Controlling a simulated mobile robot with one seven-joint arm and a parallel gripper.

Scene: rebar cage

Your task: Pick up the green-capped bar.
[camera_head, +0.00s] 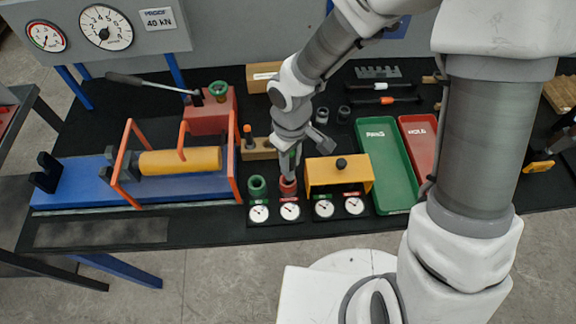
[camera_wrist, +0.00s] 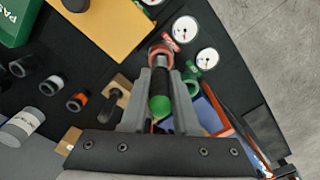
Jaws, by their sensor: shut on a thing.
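The green-capped bar (camera_wrist: 160,106) stands between my fingers in the wrist view, its round green cap towards the camera. My gripper (camera_wrist: 161,80) is shut on it, one finger on each side. The bar's far end lines up with a red ring-shaped socket (camera_wrist: 160,54); I cannot tell whether it is inside or just above. In the head view my gripper (camera_head: 289,166) points down over the red socket (camera_head: 288,186), and hides most of the bar.
A green socket (camera_head: 257,186) stands just left of the red one, with dials (camera_head: 290,211) in front. A yellow cover (camera_head: 338,172) is close on the right. A wooden block (camera_head: 257,149) and the blue press (camera_head: 90,183) lie left. Green (camera_head: 388,165) and red (camera_head: 421,140) trays lie right.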

